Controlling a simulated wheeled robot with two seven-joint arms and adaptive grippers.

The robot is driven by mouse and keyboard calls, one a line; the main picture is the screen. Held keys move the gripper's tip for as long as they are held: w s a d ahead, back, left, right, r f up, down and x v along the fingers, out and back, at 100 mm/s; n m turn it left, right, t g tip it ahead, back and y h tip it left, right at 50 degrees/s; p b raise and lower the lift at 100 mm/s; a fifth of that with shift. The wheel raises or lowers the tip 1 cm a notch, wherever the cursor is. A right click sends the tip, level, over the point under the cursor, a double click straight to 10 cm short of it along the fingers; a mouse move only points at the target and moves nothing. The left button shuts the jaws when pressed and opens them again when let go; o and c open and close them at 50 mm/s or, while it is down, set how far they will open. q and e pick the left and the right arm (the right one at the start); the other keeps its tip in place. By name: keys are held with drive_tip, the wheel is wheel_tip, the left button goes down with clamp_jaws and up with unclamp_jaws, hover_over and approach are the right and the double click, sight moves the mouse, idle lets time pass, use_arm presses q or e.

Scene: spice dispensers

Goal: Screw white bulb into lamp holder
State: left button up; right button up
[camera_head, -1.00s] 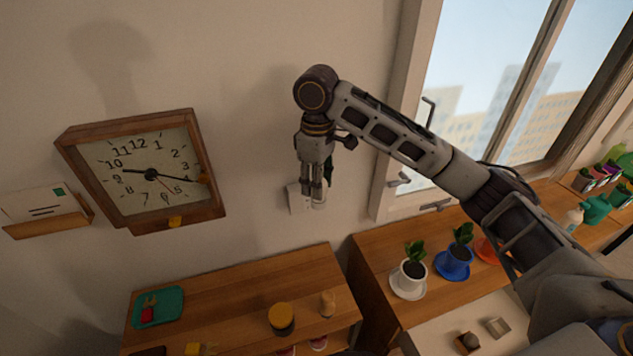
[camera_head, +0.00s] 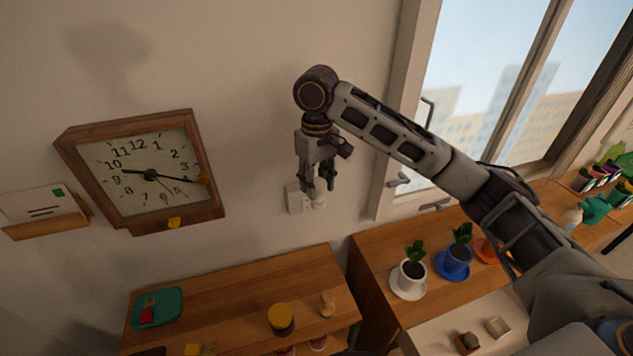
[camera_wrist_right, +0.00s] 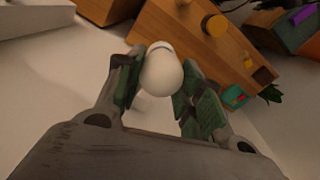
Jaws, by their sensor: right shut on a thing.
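The white bulb (camera_wrist_right: 160,76) shows in the wrist view between the fingers of my right gripper (camera_head: 318,188), which is shut on it. In the head view the fingers hide most of the bulb. The gripper points down beside the wall. A white lamp holder (camera_head: 296,199) is fixed to the wall right at the fingertips, partly hidden by them. The bulb appears to be in line with the holder; I cannot tell how deep it sits. My left gripper is not in view.
A wooden wall clock (camera_head: 146,172) and a small card shelf (camera_head: 47,224) are on the left. Below stands a wooden cabinet (camera_head: 230,300) with a yellow-lidded jar (camera_head: 281,319) and a green tray (camera_head: 158,307). Potted plants stand by the window at right.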

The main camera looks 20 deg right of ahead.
drive_tip(key=shift+r, duration=0.15)
drive_tip(key=shift+m, duration=1)
drive_tip(key=o, duration=1.1)
drive_tip(key=shift+r, duration=5.85)
